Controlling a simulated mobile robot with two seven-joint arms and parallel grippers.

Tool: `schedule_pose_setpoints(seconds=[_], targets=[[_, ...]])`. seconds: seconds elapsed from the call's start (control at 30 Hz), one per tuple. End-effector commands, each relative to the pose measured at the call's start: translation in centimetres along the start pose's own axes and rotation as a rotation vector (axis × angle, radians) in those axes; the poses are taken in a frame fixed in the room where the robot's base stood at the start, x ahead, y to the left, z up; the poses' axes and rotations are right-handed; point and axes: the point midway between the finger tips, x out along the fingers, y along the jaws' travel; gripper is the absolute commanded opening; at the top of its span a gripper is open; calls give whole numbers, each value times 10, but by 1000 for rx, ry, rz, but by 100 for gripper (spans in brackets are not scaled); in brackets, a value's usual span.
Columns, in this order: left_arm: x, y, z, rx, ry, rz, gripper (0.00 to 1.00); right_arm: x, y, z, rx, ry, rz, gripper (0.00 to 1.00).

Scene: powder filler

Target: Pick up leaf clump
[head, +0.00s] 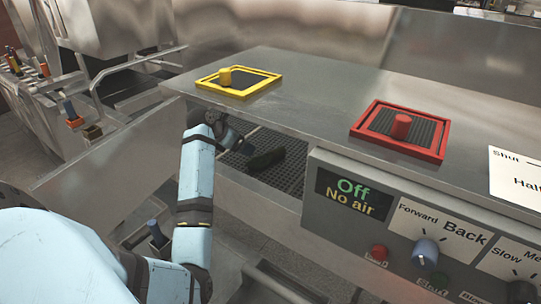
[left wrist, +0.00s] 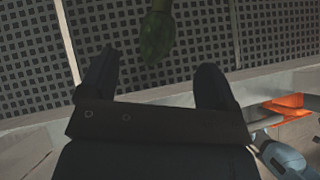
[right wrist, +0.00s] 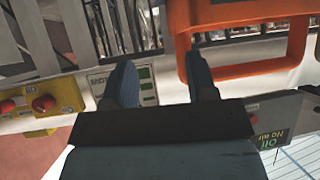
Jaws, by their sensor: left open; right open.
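The leaf clump (head: 265,160) is dark green and lies on the dark perforated tray (head: 283,177) in the opening under the steel top. In the left wrist view the clump (left wrist: 155,38) is just beyond the fingertips, roughly midway between them, over the square-holed tray surface. My left gripper (left wrist: 157,62) is open and empty. In the head view it (head: 232,138) reaches into the opening, left of the clump, partly hidden and dark. My right gripper (right wrist: 162,72) is open with nothing between its fingers and shows only in the right wrist view.
The steel top carries a yellow-framed hatch (head: 238,82) and a red-framed hatch (head: 402,130), overhanging the opening's far side. A control panel (head: 352,193) reading "Off / No air" stands right of the opening. An orange frame (right wrist: 240,70) is close to my right gripper.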

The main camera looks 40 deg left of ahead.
Motion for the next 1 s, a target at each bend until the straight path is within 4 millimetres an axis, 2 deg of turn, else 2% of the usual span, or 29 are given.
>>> schedule_pose_setpoints(seconds=[0.3,0.57,0.8,1.0], targets=[[51,-1,0,-1,3,-3,83,-8,-1,-1,1,-12,-1,52],[72,-1,-1,-1,3,-2,83,-11,0,-5,1,-12,2,52],[107,-1,-2,1,2,-2,83,-11,2,-11,26,-11,14,52],[116,-2,-4,1,1,-1,83,-7,0,-12,44,-11,18,52]])
